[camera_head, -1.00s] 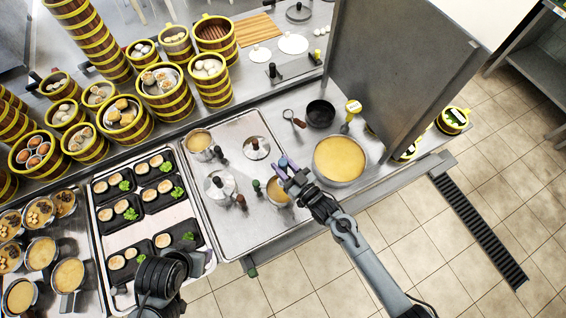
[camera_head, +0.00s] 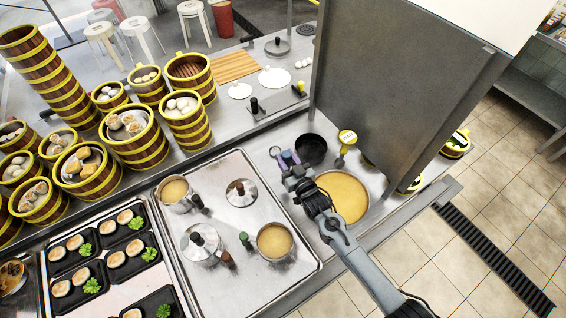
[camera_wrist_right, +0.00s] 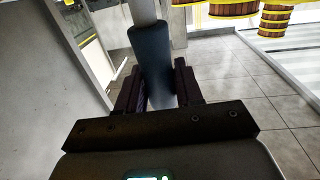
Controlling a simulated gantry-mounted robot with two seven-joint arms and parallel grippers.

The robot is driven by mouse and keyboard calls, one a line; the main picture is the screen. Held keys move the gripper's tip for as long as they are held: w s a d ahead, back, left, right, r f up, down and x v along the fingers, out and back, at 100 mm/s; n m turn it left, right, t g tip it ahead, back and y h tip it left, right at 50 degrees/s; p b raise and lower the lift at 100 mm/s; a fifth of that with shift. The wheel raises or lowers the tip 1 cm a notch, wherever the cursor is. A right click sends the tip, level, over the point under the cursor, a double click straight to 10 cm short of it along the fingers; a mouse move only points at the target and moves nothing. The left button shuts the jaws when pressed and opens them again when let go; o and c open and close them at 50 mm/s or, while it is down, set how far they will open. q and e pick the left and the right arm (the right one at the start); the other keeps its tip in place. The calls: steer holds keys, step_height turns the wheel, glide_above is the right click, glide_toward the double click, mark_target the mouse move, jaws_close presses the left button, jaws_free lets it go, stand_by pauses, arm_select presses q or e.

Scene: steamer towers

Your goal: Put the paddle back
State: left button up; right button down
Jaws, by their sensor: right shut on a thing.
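My right gripper (camera_head: 292,164) is shut on the paddle, a dark blue-grey handle with a pale shaft; the paddle (camera_wrist_right: 155,60) shows between the fingers in the right wrist view. In the head view the fingers are over the counter, left of the large pot (camera_head: 346,195) of yellow liquid. The paddle's far end cannot be made out in the head view. A ring-ended tool (camera_head: 275,152) shows just beside the fingers, its handle hidden by them.
A tall grey partition (camera_head: 400,90) stands to the right. A steel tray (camera_head: 205,265) carries small pots and lids. Steamer baskets (camera_head: 135,140) crowd the left.

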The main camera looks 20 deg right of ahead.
steer(key=shift+r, duration=0.15)
steer(key=shift+f+b, duration=2.1)
steer(key=shift+f, duration=0.95)
steer(key=shift+f+b, duration=0.5)
steer(key=shift+f, duration=0.05)
steer(key=c, duration=0.7)
jaws_free()
steer(key=shift+o, duration=0.2)
